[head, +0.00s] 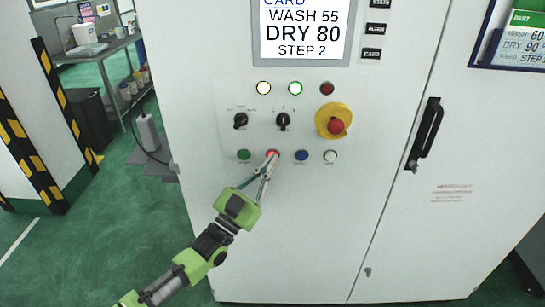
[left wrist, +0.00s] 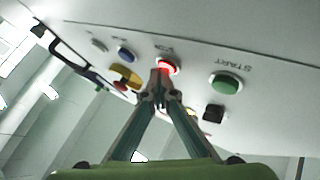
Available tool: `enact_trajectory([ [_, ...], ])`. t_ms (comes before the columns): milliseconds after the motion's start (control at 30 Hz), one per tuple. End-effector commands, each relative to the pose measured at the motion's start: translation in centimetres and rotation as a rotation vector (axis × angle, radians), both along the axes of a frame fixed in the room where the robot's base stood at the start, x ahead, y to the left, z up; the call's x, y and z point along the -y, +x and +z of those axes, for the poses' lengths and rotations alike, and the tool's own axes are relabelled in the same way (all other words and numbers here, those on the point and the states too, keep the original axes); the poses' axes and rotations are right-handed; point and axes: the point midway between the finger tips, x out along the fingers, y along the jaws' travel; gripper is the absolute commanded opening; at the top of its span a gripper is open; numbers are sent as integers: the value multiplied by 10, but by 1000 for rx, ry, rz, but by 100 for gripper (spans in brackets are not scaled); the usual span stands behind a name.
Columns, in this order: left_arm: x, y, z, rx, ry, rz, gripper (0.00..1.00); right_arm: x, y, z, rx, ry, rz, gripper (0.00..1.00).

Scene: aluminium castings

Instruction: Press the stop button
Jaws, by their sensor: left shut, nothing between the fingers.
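The red stop button (head: 272,154) is on the white cabinet's panel, in the lower button row between the green and blue buttons. It glows red in the left wrist view (left wrist: 167,66). My left gripper (head: 269,160) is shut and empty, with its fingertips right at the stop button, partly covering it. In the left wrist view the fingertips (left wrist: 160,74) overlap the lower edge of the button. Whether the button is pushed in cannot be told. My right gripper is not in view.
Close by are the green start button (head: 244,155), blue button (head: 301,155) and white button (head: 330,156). Above are two black knobs (head: 283,121) and a red emergency button (head: 336,125) on a yellow base. A display (head: 303,30) and a door handle (head: 425,134) are further off.

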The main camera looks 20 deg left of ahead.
Motion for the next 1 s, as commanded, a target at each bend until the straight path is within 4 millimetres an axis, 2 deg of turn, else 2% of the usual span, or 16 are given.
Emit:
enact_trajectory([
  [200,0,-1,1,-1,0,1,0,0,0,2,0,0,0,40],
  [533,4,-16,1,0,-1,0,0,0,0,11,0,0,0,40],
  [867,5,-18,0,0,-1,0,0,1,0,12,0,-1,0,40],
  [1000,8,-29,2,-3,-1,-1,0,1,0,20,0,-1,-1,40],
])
